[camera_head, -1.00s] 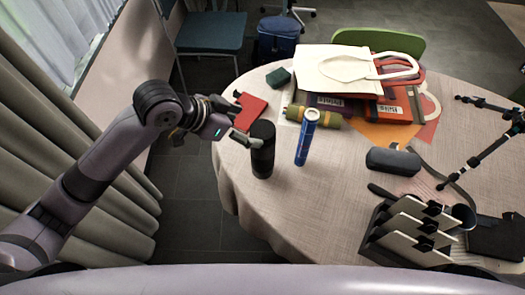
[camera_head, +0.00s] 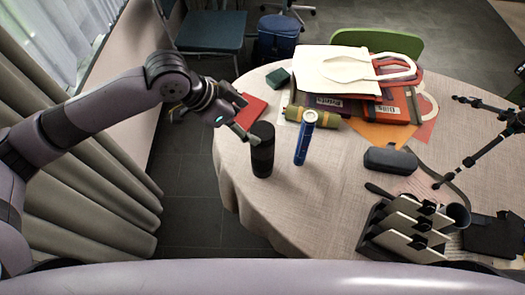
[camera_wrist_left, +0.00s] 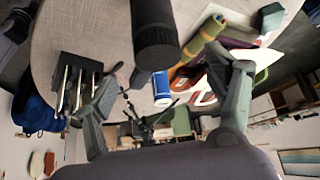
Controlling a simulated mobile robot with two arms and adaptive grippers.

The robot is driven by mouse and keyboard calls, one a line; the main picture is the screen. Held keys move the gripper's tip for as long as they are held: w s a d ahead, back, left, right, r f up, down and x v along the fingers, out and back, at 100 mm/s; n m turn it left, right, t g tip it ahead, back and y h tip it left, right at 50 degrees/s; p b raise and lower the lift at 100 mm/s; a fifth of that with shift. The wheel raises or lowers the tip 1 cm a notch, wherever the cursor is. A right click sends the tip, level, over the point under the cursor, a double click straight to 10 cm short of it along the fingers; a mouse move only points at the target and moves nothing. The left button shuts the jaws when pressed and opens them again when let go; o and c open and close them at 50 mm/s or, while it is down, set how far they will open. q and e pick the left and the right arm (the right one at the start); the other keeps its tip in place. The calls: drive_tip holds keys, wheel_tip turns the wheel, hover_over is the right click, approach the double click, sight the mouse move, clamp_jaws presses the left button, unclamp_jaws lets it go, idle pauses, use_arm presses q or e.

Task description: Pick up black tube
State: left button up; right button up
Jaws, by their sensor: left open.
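The black tube (camera_head: 262,152) stands upright near the left edge of the round table, and it also shows between the spread fingers in the left wrist view (camera_wrist_left: 154,30). My left gripper (camera_head: 241,118) is open, just left of and behind the tube's upper part in the head view. One finger comes close to the tube's top; I cannot tell whether it touches. In the left wrist view the open fingers (camera_wrist_left: 160,75) have the tube's round end between and beyond them. My right gripper is not in view.
A blue can (camera_head: 303,145) stands close to the right of the tube. Behind are an olive roll (camera_head: 325,120), a red book (camera_head: 250,108) and bags (camera_head: 350,72). A dark case (camera_head: 391,159) and a file rack (camera_head: 405,235) stand right. The front-left tablecloth (camera_head: 290,205) is clear.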

sight(257, 132)
use_arm(q)
drive_tip(key=x, duration=0.3)
drive_tip(key=shift+d+f, duration=0.15)
drive_tip(key=shift+f, duration=0.05)
drive_tip(key=p+x, duration=0.1)
drive_tip(key=x, duration=0.1)
drive_tip(key=p+x, duration=0.1)
drive_tip(key=x, duration=0.1)
drive_tip(key=shift+s+f, duration=0.15)
drive_tip(key=shift+f, duration=0.25)
drive_tip(key=shift+d+f, duration=0.15)
drive_tip(key=shift+f, duration=0.3)
drive_tip(key=shift+r, duration=0.1)
clamp_jaws()
